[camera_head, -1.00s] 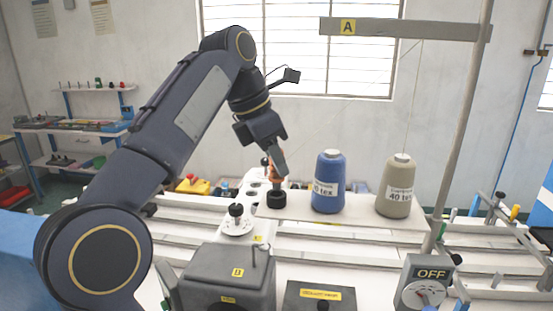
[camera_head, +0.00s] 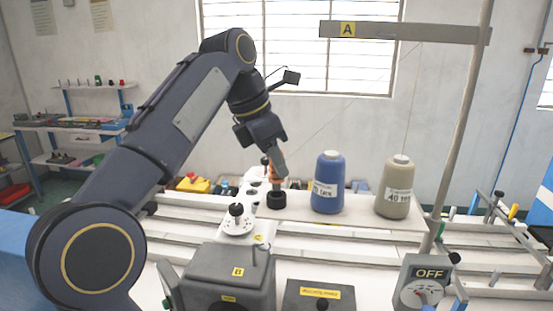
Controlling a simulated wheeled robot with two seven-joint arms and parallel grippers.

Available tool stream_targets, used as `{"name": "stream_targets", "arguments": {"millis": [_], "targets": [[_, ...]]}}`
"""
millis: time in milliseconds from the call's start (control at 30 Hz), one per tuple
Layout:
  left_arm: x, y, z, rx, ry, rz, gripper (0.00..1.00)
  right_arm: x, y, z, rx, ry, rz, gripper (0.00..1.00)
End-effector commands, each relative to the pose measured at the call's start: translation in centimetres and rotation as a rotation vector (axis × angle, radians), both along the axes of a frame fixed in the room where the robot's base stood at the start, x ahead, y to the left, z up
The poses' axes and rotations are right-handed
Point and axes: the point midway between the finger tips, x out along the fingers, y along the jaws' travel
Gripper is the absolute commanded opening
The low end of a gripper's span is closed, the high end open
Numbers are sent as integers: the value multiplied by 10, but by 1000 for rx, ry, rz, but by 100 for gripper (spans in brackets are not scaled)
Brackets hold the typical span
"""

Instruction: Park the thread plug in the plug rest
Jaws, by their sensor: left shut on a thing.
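My left gripper (camera_head: 279,166) points down, shut on the orange thread plug (camera_head: 273,174), which the fingers partly cover. The plug is right above a round black holder (camera_head: 277,201) on the white table, which looks like the plug rest. I cannot tell whether the plug's lower end is inside it or just touching its top. A thin thread runs from the plug up right toward the overhead bar marked A (camera_head: 400,29). My right gripper is not in view.
A blue thread cone (camera_head: 328,190) stands close to the right of the holder, with a beige cone (camera_head: 396,190) further right. A white plate with a black knob (camera_head: 236,211) and a grey box marked B (camera_head: 222,275) are nearer. Metal rails cross the table.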

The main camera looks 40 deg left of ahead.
Motion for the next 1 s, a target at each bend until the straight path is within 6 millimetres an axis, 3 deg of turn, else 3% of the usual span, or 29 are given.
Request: {"name": "stream_targets", "arguments": {"millis": [1000], "targets": [[0, 0, -1, 0, 0, 0, 0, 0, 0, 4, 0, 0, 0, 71]]}}
